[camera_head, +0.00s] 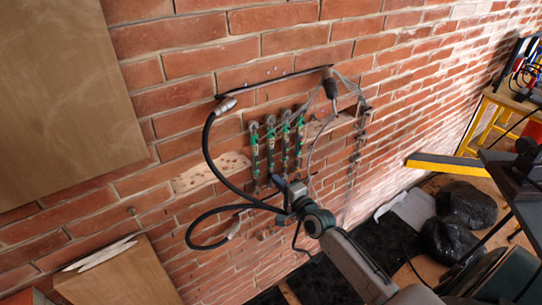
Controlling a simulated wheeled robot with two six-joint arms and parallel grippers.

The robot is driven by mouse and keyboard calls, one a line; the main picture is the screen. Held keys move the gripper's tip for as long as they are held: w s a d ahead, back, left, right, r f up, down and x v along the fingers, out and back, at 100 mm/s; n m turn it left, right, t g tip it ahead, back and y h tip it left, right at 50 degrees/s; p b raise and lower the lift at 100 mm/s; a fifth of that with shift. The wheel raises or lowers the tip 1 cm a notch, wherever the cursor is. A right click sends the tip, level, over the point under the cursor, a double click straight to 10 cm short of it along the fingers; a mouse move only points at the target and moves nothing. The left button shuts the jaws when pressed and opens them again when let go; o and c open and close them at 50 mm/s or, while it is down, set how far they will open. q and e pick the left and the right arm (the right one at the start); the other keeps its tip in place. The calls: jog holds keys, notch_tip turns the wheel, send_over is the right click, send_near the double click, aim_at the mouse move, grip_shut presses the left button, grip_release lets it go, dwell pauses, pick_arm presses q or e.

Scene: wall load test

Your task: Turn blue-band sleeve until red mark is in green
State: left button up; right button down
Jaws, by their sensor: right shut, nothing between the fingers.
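Several slim upright fittings (271,145) with green parts hang side by side on the brick wall in the middle of the view. They are too small for me to tell a blue band or a red mark on any of them. My right gripper (280,184) is in front of the wall at the lower ends of these fittings. It is shut with nothing held, and it hides part of the wall behind it. I cannot tell whether it touches a fitting. My left gripper is not in view.
A black hose (208,150) loops left of the fittings. A dark bar (270,80) runs above them, with cables and a chain (357,145) on the right. A wooden panel (60,90) is upper left, a wooden box (120,278) lower left. Black bags (465,204) lie at right.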

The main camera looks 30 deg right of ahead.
jog(key=shift+w, duration=0.3)
jog(key=shift+d, duration=0.1)
dwell(0.4)
jog(key=shift+s, duration=0.1)
jog(key=shift+s, duration=0.4)
jog(key=shift+w, duration=0.15)
dwell(0.5)
jog(key=shift+w, duration=0.4)
dwell(0.4)
dwell(0.5)
jog(key=shift+s, duration=0.2)
jog(key=shift+s, duration=0.35)
